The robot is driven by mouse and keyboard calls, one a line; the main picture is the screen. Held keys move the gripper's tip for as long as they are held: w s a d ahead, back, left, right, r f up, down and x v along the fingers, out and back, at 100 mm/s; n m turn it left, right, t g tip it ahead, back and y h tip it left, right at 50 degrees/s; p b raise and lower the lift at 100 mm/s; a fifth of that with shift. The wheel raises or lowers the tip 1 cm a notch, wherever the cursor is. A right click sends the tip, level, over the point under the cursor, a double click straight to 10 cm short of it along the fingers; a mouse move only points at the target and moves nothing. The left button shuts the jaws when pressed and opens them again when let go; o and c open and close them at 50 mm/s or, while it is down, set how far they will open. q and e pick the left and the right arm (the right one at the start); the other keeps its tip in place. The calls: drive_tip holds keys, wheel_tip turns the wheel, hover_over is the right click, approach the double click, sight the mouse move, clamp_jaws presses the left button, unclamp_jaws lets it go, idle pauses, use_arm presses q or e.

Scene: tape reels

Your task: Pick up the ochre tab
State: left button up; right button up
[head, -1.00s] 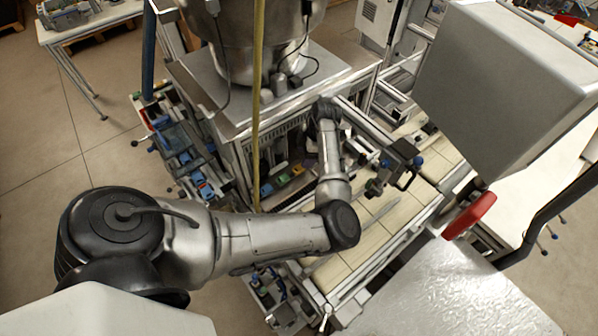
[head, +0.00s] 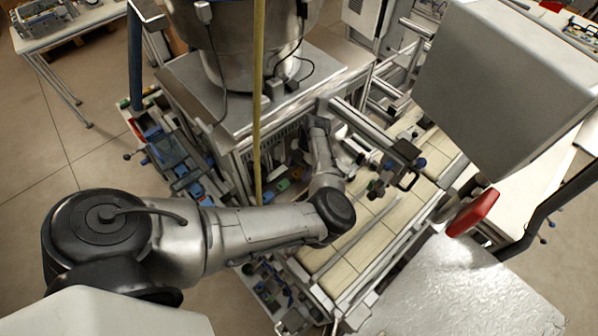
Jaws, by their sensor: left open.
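My left arm comes in from the left, bends at its elbow and reaches back beside the steel machine. Its gripper (head: 353,151) is small, dark and partly lost against the frame parts behind it. It is open, and I see nothing between its fingers. Small coloured pieces lie in the shaded bay left of my forearm, among them a green one (head: 283,186) and an orange-yellow one (head: 296,173). I cannot tell whether the orange-yellow one is the ochre tab. The gripper is to the right of these pieces and apart from them. My right gripper is not in view.
A steel vessel (head: 235,60) stands on the machine's top plate, with a yellow upright pole (head: 258,110) in front. A pale tiled bed (head: 375,215) lies right of my forearm, crossed by metal rails. A grey box (head: 505,85) and a red part (head: 473,212) are at the right.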

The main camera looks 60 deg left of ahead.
use_arm(q)
drive_tip(key=shift+x, duration=0.9)
drive_tip(key=shift+c, duration=0.4)
drive_tip(key=c, duration=0.9)
